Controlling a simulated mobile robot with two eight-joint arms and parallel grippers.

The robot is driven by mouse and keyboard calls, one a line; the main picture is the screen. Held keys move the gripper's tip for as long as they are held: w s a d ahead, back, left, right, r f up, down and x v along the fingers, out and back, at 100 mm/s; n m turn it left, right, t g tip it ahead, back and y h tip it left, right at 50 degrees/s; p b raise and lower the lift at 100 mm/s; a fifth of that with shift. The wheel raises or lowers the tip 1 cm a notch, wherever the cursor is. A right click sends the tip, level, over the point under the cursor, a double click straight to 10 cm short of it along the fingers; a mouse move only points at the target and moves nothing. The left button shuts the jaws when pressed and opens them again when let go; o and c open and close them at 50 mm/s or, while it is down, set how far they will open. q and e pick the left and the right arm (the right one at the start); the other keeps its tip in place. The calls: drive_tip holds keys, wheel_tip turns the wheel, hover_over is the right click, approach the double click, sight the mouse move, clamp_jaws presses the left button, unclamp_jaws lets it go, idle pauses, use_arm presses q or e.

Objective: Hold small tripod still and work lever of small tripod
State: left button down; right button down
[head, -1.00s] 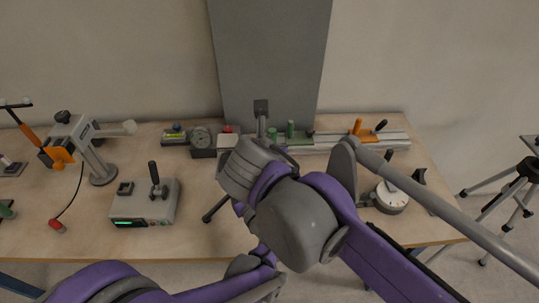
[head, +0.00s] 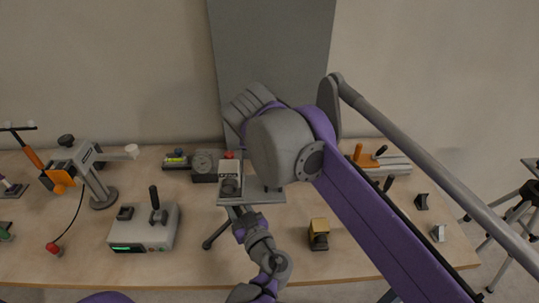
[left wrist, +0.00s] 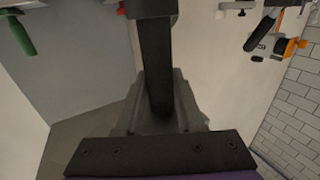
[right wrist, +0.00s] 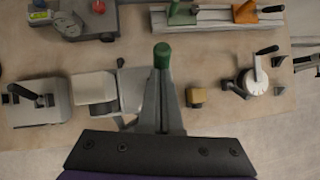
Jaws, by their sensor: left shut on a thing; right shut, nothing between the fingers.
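The small tripod (head: 270,195) stands near the front middle of the bench, with a flat top plate and splayed dark legs. In the head view my left gripper (head: 238,212) is just under the plate. In the left wrist view it is shut on a dark upright post (left wrist: 155,60) that widens into a block above. My right gripper (right wrist: 163,85) is shut and empty, right of the tripod top in the right wrist view. A green-tipped handle (right wrist: 162,55) shows at its fingertips; I cannot tell whether they touch. My right forearm hides this gripper in the head view.
A grey control box (head: 143,228) with a joystick stands left of the tripod. A small yellow-topped block (head: 318,232) is to its right. Bare bench lies in front of the block.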

use_arm(q)
drive_tip(key=shift+s+a, duration=0.1)
drive_tip(key=shift+s, duration=0.05)
use_arm(e)
drive_tip(key=shift+w+r, duration=0.1)
drive_tip(key=shift+w, duration=0.1)
drive_tip(key=w+r+v, duration=0.1)
drive_tip(key=v, duration=0.8)
drive_tip(key=shift+r, duration=0.3)
use_arm(q)
drive_tip(key=shift+c, duration=2.2)
unclamp_jaws()
